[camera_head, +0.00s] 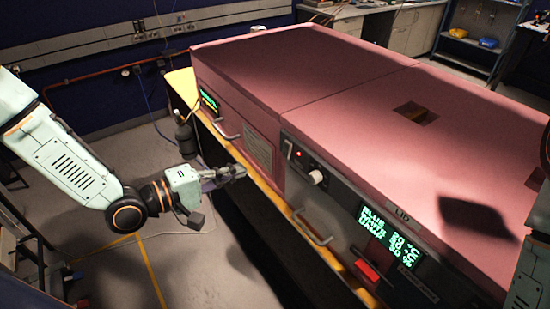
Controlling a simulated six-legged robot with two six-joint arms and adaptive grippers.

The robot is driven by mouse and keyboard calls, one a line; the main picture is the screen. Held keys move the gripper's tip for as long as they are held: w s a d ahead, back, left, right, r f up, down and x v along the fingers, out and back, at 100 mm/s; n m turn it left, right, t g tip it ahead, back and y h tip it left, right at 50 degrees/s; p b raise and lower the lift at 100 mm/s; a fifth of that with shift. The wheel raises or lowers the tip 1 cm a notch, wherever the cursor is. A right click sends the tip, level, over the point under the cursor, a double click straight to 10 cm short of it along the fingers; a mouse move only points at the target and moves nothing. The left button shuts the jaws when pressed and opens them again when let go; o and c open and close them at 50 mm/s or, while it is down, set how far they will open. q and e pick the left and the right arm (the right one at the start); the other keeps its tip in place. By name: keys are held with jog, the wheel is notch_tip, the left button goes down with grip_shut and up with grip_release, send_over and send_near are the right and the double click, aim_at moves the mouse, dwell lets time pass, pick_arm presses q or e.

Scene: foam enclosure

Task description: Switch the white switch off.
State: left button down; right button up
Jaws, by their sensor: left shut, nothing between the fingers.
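The front panel (304,166) of the pink foam enclosure carries a small white upright piece (290,151), a small red light (299,153) and a round white knob (316,177). The upright piece looks like the white switch, but it is too small to tell its position. My left gripper (240,171) comes in from the left and is shut and empty. In the picture it is left of the panel and slightly lower than the upright piece, apart from it. My right gripper is not in view; part of my right arm shows at the right edge.
The pink enclosure (300,60) has a square opening on top. Its front has handles (312,228), a green-lit display (388,236) and a red block (367,270). A dark bottle (185,135) stands near its left end. Floor at left (190,260) is mostly clear.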

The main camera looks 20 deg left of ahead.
aim_at(287, 155)
pick_arm(q)
jog(key=b+x, duration=0.2)
jog(key=x, duration=0.2)
jog(key=b+x, duration=0.1)
jog(key=x, duration=0.4)
jog(key=shift+d+f+b, duration=0.1)
jog(key=shift+d+b, duration=0.25)
jog(key=shift+d, duration=0.05)
jog(key=shift+w+d, duration=0.2)
jog(key=shift+w, duration=0.1)
jog(key=shift+w+d+b, duration=0.1)
jog(key=shift+w+b, duration=0.25)
jog(key=shift+w, duration=0.15)
jog(key=shift+s+d, duration=0.1)
jog(key=shift+s, duration=0.05)
